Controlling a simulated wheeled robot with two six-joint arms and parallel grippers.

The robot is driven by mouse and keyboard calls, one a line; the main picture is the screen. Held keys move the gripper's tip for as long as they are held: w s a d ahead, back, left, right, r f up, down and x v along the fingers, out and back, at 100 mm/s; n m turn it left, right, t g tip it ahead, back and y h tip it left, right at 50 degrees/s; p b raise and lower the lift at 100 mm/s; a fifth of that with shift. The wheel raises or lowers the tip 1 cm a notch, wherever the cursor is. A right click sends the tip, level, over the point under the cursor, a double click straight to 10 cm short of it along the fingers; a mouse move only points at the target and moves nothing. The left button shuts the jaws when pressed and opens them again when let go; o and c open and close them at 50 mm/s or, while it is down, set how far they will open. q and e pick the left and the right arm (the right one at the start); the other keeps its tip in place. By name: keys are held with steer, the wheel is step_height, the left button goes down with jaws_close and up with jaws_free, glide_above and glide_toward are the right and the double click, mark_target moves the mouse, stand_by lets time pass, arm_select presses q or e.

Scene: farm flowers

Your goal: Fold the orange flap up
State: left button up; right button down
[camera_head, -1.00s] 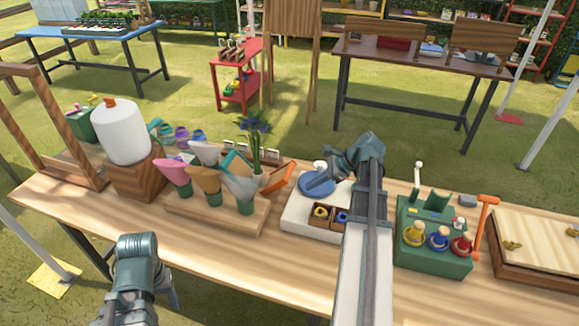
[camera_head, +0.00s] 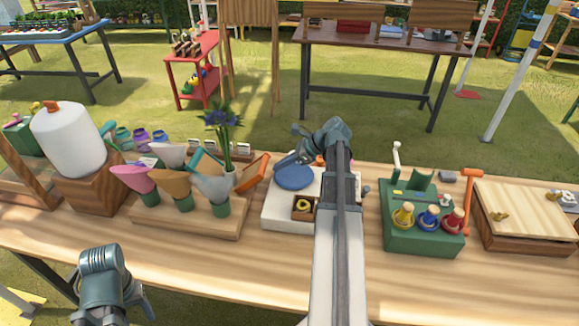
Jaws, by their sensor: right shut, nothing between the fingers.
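The orange flap (camera_head: 252,172) is a small slanted panel just right of the dark blue flowers in a pale vase. A teal panel (camera_head: 207,160) slants on the vase's other side. My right gripper (camera_head: 279,163) is shut and empty, a little right of the orange flap, with a small gap in the picture. It reaches in over the back of the blue disc (camera_head: 295,178). My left gripper (camera_head: 140,308) is low at the front left, far from the flap; its fingers are mostly hidden.
Paper cones in a wooden stand (camera_head: 185,222) are left of the flap. A white base (camera_head: 275,213) with a small wooden box lies under my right arm. A green bottle holder (camera_head: 420,238) and a wooden press (camera_head: 525,215) stand at the right. The table's front strip is clear.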

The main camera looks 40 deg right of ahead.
mark_target(261, 164)
steer(key=shift+b+x, duration=0.55)
steer(key=shift+x, duration=0.75)
steer(key=shift+w+a+r+g+h+p, duration=0.25)
steer(key=shift+r+p, duration=0.15)
steer(key=shift+p, duration=0.45)
steer(key=shift+w+a+r+g+h+p, duration=0.2)
steer(key=shift+r+p, duration=0.25)
steer(key=shift+p, duration=0.4)
steer(key=w+a+r+g+h+p, duration=0.1)
steer(key=p, duration=0.2)
steer(key=w+a+r+g+h+p, duration=0.1)
steer(key=r+p, duration=0.1)
steer(key=p, duration=0.1)
steer(key=shift+w+r+g+p, duration=0.15)
steer(key=shift+w+g+p, duration=0.2)
steer(key=shift+w+p, duration=0.05)
steer(key=shift+w+a+r+g+h+p, duration=0.2)
steer(key=shift+w+a+g+h+p, duration=0.1)
steer(key=shift+w+a+p, duration=0.15)
steer(key=shift+w+a+r, duration=0.15)
steer(key=shift+w+a, duration=0.25)
steer(key=shift+w, duration=0.15)
steer(key=shift+r+p, duration=0.15)
steer(key=shift+p, duration=0.25)
